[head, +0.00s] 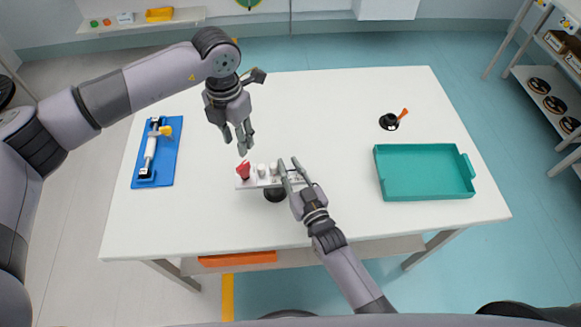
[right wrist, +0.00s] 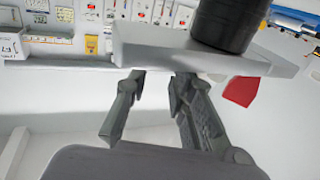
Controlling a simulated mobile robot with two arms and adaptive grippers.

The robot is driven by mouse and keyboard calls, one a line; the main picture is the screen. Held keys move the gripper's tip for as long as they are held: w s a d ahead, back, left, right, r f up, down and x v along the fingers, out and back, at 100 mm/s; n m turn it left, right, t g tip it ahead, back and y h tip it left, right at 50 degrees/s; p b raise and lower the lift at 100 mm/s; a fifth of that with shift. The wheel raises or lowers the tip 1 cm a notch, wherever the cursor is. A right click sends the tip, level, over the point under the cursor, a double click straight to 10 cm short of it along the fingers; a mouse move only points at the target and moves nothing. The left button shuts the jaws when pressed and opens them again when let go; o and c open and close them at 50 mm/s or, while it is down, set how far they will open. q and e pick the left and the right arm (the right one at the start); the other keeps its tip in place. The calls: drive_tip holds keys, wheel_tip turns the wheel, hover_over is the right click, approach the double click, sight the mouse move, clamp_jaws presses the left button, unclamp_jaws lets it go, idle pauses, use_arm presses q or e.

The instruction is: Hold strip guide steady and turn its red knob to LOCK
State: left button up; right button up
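The strip guide (head: 255,184) is a white bar on a round black base (head: 275,196) near the table's front middle. Its red knob (head: 243,170) stands at the left end, beside white cylinders (head: 262,169); any LOCK marking is too small to read. My left gripper (head: 240,143) is open and empty, pointing down above the knob and apart from it. My right gripper (head: 290,170) is at the bar's right end, fingers spread. In the right wrist view, its fingers (right wrist: 152,80) stand apart by the bar (right wrist: 150,52); contact is unclear. The knob (right wrist: 240,90) shows there too.
On the white table (head: 320,110), a blue board (head: 173,160) with a roller lies left. A teal tray (head: 425,195) stands right, with a small black item with an orange handle (head: 389,122) behind it. The table's back middle is clear.

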drive_tip(key=shift+c, duration=0.2)
clamp_jaws()
drive_tip(key=shift+c, duration=2.2)
unclamp_jaws()
drive_tip(key=o, duration=0.5)
drive_tip(key=v, duration=1.2)
